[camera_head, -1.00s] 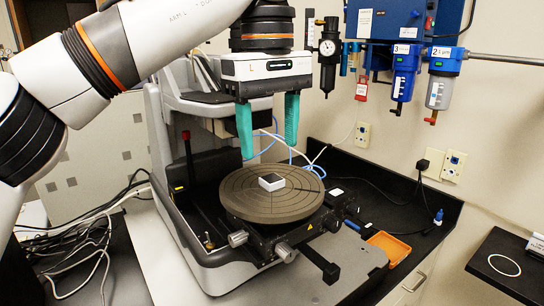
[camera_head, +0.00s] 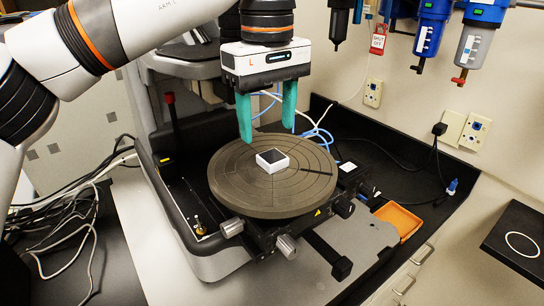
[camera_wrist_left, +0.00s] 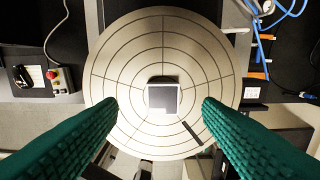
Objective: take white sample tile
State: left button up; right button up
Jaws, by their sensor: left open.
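The white sample tile (camera_head: 272,160) is a small white block with a dark top patch. It lies on the round grooved stage (camera_head: 235,185), near its middle. In the left wrist view the tile (camera_wrist_left: 163,99) sits between the two fingers and ahead of their tips, with a dark strip along its upper edge. My left gripper (camera_head: 268,137) has teal fingers spread wide apart and empty. It hangs above the far part of the stage, pointing down, with the tile showing just below the fingertips in the picture. The right gripper is not in view.
The profiler's column and frame (camera_head: 175,130) stand behind and left of the stage, with knobs (camera_head: 287,246) at its front. An orange tray (camera_head: 398,220) lies to the right. Loose cables (camera_head: 60,225) lie at left. Blue filter units (camera_head: 432,25) hang on the wall.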

aim_at(271, 155)
pick_arm(q)
jog(key=shift+f, duration=0.35)
jog(key=f, duration=0.1)
jog(key=f+p, duration=0.2)
jog(key=shift+s+d+f, duration=0.1)
jog(key=shift+d+f, duration=0.15)
jog(key=shift+f, duration=0.4)
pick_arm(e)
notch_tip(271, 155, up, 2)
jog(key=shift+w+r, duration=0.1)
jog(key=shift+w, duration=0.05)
pick_arm(q)
jog(key=shift+c, duration=0.3)
jog(key=c, duration=1)
